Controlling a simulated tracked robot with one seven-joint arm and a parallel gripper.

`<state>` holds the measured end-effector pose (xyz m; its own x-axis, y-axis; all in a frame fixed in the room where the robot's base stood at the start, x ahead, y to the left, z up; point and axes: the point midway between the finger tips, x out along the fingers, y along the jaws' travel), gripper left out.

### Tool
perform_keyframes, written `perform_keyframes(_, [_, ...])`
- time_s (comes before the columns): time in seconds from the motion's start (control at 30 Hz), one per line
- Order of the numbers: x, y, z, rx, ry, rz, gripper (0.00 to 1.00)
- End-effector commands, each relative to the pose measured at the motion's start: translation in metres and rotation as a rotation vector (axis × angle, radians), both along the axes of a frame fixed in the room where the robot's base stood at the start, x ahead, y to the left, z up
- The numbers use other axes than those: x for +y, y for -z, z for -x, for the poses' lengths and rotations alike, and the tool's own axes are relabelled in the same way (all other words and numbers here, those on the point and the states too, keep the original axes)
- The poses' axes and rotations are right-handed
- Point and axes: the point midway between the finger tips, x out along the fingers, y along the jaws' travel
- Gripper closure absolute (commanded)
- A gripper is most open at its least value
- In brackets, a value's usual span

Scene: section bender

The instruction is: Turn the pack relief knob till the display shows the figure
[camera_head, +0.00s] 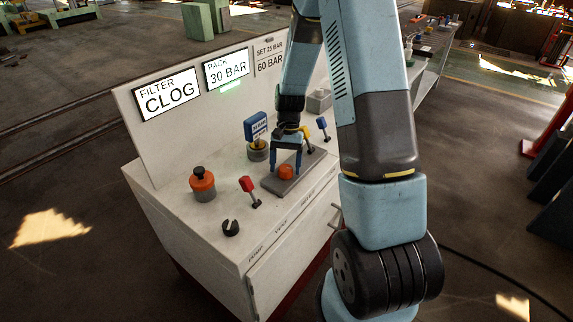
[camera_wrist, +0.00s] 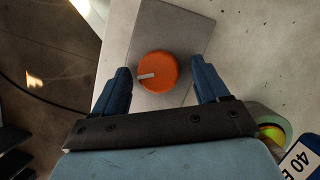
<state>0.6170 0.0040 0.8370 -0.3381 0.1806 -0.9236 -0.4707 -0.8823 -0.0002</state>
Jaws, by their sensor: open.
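The orange round knob (camera_head: 285,172) sits on a grey plate (camera_head: 306,171) on the bench top. It also shows in the wrist view (camera_wrist: 160,71), with a pale pointer mark toward the left of the picture. My gripper (camera_head: 286,165) points down over the knob. In the wrist view my gripper (camera_wrist: 160,68) is open, one blue finger on each side of the knob, with gaps between fingers and knob. The pack display (camera_head: 226,70) reads "PACK 30 BAR", with a green glow below it.
A display (camera_head: 167,94) reads "FILTER CLOG". An orange-topped knob (camera_head: 203,183), a red lever (camera_head: 248,190), a small black knob (camera_head: 231,228) and a blue tag (camera_head: 255,127) on a post stand nearby. A blue lever (camera_head: 323,127) is behind my gripper.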

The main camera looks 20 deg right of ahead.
Motion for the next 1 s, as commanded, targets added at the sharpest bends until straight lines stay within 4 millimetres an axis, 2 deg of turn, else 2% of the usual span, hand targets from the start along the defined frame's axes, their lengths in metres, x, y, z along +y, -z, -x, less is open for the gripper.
perform_keyframes(0.17, [-0.003, -0.016, -0.007, -0.003, 0.0, 0.001, 0.26])
perform_keyframes(0.5, [-0.016, -0.077, -0.031, -0.005, 0.0, 0.0, 0.26])
perform_keyframes(0.7, [-0.021, -0.107, -0.042, -0.004, -0.001, 0.001, 0.26])
perform_keyframes(1.0, [-0.024, -0.125, -0.049, -0.001, 0.0, 0.0, 0.26])
